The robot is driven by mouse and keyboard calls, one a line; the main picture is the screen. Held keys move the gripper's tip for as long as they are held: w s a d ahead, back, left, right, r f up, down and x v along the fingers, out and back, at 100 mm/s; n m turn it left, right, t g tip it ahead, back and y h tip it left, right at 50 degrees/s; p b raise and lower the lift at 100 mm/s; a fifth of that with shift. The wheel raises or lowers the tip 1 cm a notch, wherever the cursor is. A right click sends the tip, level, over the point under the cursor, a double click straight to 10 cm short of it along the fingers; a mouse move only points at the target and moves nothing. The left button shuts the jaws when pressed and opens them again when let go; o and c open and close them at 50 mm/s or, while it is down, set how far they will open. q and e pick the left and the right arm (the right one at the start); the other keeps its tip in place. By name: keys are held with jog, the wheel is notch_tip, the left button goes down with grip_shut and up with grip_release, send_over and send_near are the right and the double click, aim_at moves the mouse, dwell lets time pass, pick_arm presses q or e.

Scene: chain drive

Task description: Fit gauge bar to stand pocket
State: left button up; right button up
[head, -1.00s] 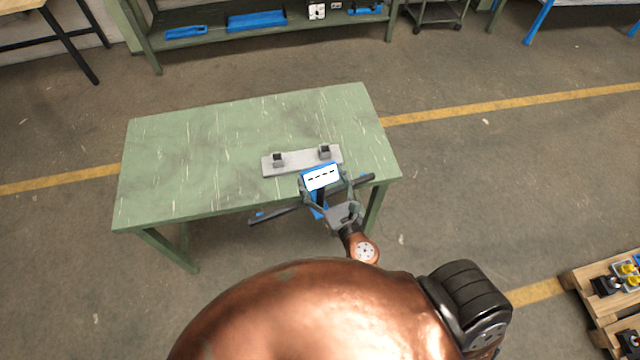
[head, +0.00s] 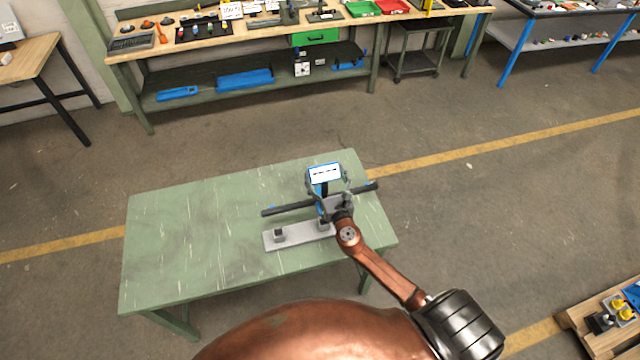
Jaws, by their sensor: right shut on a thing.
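The gauge bar is a long dark bar (head: 287,209) with a blue-framed white display (head: 324,174) at its middle. My right gripper (head: 326,194) is shut on it near the display and holds it over the right part of the green table. The stand is a grey plate (head: 292,238) on the table with two dark pocket blocks. The left block (head: 279,234) is clear to see; the right block (head: 323,225) is partly hidden by my gripper. The bar appears beyond the stand, apart from the blocks; its height is hard to tell. My left gripper is not in view.
The green table (head: 180,240) is otherwise bare, with free room on its left. A workbench (head: 215,40) with tools and trays stands against the back wall. A pallet (head: 590,330) with parts lies at the lower right.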

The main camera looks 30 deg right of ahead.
aim_at(326, 186)
jog(key=shift+w+d+r, duration=0.2)
jog(key=shift+w+r, duration=0.25)
jog(key=shift+r, duration=0.05)
jog(key=shift+a, duration=0.1)
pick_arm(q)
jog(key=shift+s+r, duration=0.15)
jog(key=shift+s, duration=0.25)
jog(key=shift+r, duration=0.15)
pick_arm(e)
jog(key=shift+r, duration=0.1)
notch_tip(326, 186, down, 3)
jog(key=shift+s+f+b, duration=0.1)
jog(key=shift+f+b, duration=0.05)
jog(key=shift+b, duration=1.1)
jog(key=shift+f+b, duration=1.25)
jog(key=shift+f, duration=0.05)
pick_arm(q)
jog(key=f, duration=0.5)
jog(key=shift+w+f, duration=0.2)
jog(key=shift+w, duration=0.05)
